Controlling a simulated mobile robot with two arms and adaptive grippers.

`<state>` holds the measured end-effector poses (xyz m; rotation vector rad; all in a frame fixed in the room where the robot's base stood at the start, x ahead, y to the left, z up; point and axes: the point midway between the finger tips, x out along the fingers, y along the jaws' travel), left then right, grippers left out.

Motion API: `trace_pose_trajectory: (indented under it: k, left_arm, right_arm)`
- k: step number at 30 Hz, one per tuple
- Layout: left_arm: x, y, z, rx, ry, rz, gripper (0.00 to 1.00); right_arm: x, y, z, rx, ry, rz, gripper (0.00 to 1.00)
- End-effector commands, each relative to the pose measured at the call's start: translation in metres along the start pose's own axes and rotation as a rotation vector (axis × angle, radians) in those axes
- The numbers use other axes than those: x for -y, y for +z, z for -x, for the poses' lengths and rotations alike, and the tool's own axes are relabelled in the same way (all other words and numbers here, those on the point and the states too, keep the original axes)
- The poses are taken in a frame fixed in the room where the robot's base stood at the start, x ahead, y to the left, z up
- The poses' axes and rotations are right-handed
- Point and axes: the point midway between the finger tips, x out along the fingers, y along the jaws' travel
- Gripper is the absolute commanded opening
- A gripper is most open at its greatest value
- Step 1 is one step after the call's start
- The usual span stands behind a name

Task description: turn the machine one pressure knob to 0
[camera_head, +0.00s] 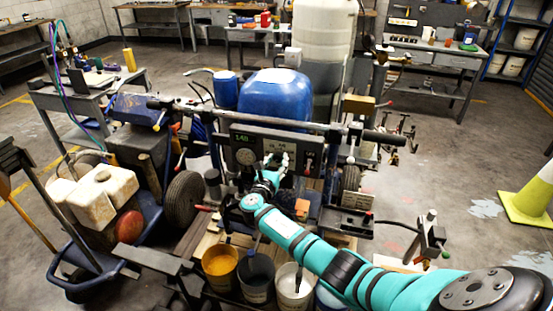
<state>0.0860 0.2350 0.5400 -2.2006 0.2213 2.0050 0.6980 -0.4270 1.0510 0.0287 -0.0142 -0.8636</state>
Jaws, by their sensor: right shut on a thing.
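The machine (276,98) is a line striper with a blue tank, in the middle of the head view. Its dark control panel (312,140) faces me below the handlebar. The panel has a small green display (243,138) and a round gauge (245,156). My right gripper (277,160) reaches the panel from below, at the end of my teal arm, and is shut at the panel's middle, on the pressure knob. The gripper's fingers hide the knob, so its setting cannot be read. My left gripper is not in view.
A yellow paint bucket (221,264), a dark bucket (256,277) and a white bucket (293,286) stand below my arm. A second machine with a dirty white tank (103,196) stands at the left. A yellow-green cone (530,203) is at the right. The floor at right is mostly open.

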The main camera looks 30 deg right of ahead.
Motion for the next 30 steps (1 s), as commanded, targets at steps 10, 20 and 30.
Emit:
trace_pose_trajectory:
  k: [10,20,30]
  left_arm:
    - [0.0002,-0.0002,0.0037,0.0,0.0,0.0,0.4]
    - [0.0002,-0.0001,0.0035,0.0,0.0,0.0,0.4]
    - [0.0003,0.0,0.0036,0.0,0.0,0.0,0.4]
  right_arm:
    - [0.0002,0.0,-0.0003,0.0,0.0,0.047,0.0]
    - [0.0005,-0.0003,-0.0003,0.0,-0.001,0.048,0.36]
    - [0.0004,-0.0004,-0.0001,0.0,-0.001,0.047,0.55]
